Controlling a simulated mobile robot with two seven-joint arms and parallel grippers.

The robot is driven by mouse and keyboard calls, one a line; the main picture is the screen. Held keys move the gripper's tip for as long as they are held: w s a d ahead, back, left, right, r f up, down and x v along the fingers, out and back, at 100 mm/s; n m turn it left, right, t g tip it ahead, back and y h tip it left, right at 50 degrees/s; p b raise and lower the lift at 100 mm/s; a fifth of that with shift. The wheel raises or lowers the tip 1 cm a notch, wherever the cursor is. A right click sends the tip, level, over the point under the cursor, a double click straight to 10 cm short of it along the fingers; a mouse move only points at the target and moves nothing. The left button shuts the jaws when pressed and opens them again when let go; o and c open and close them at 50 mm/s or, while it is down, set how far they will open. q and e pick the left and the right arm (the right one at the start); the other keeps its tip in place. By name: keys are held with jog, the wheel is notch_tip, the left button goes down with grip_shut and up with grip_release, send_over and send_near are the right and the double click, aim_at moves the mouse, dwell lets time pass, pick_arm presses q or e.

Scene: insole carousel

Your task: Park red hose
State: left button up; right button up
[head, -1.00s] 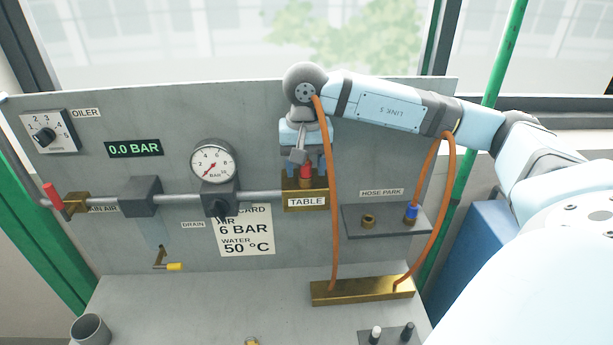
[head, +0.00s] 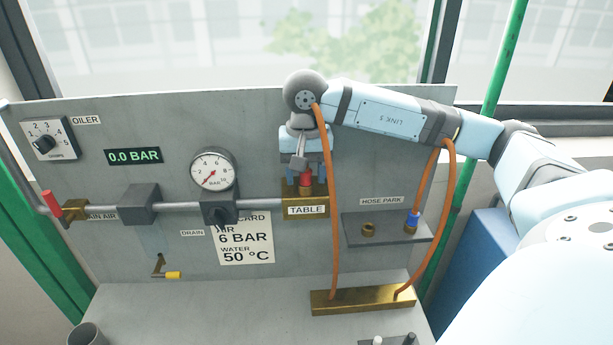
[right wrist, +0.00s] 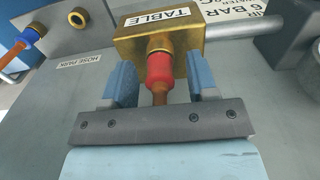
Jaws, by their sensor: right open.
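The red hose end (head: 305,179) is seated in the brass block labelled TABLE (head: 305,193). In the right wrist view the red collar (right wrist: 160,69) meets the brass port, with the orange hose below it. My right gripper (head: 305,175) is open, its blue fingers on either side of the red collar with visible gaps; the fingers also show in the right wrist view (right wrist: 162,82). The hose park shelf (head: 385,230) on the right holds an empty brass socket (head: 368,230) and the blue hose end (head: 413,221). My left gripper is out of view.
Orange hoses rise from a brass manifold (head: 362,300) below; one passes close beside my right wrist. A gauge (head: 212,170), reading near zero, and a pipe run left of the block. The display (head: 133,156) reads 0.0 BAR. A card (head: 245,242) hangs below.

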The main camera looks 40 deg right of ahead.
jog(key=shift+b, duration=0.3)
dwell(0.5)
grip_shut()
jog(key=shift+r, duration=0.15)
jog(key=shift+r+p, duration=1.4)
jog(key=shift+r, duration=1.5)
jog(key=shift+b, duration=0.3)
